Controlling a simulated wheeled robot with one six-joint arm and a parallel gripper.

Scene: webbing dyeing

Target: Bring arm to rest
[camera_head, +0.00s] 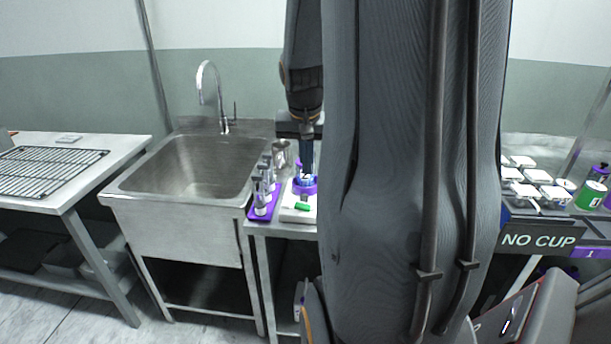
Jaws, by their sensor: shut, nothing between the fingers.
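My arm's large grey link fills the middle of the view from top to bottom. Behind its left edge my wrist hangs down, and my gripper (306,168) points downward at its end. The gripper is shut with nothing held, low over a purple ring-shaped holder (305,187) on a small white device (289,212). The fingertips are tiny here, and I cannot tell whether they touch the holder. My arm's near link hides the area to the right of the gripper.
A steel sink (185,168) with a tall tap (208,82) stands left of the gripper. A purple rack (264,208) of vials sits beside the white device. A wire grid (48,172) lies on the left table. A "NO CUP" sign (538,238) and white-lidded containers (538,177) are at right.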

